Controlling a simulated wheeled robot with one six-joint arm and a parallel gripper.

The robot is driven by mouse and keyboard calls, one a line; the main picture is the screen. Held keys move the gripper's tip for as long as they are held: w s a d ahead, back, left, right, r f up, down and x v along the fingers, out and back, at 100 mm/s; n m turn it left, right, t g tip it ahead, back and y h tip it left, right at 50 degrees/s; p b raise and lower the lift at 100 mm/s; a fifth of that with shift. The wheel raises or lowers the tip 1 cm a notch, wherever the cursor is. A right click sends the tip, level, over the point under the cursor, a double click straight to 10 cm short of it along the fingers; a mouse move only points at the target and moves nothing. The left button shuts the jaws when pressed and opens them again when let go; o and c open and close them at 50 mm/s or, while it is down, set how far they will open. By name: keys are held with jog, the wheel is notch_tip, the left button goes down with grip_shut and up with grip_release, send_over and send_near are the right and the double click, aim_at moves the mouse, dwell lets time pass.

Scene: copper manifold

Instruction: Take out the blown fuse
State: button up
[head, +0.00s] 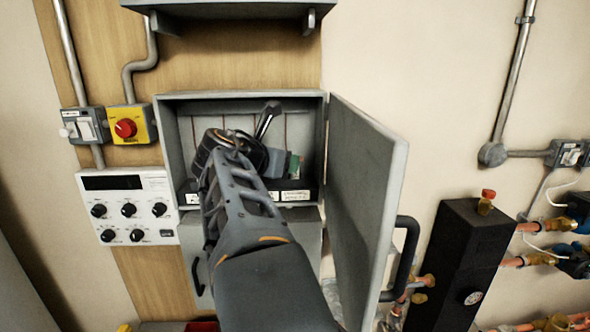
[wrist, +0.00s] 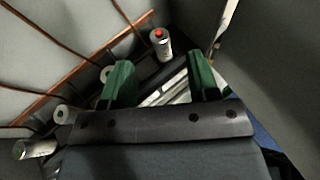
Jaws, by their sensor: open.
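My gripper (wrist: 161,66) is open, with its two green fingers apart, inside the grey fuse box (head: 240,97). In the wrist view a pale cylindrical fuse with a red end (wrist: 160,43) stands just ahead of the gap between the fingertips; no contact shows. In the head view my arm hides most of the fuses, and only a green finger (head: 294,166) shows beside the dark gripper body.
The box door (head: 365,190) stands open to the right, close beside my arm. A shelf (head: 230,12) is above. A red knob switch (head: 125,128) and a dial panel (head: 128,207) are to the left. A black unit with copper pipes (head: 455,265) is at right.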

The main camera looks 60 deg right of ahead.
jog(key=shift+p+x, duration=0.85)
jog(key=shift+x, duration=1.85)
jog(key=shift+w, duration=0.1)
jog(key=shift+c, duration=0.5)
jog(key=shift+r, duration=0.1)
jog(key=c, duration=0.9)
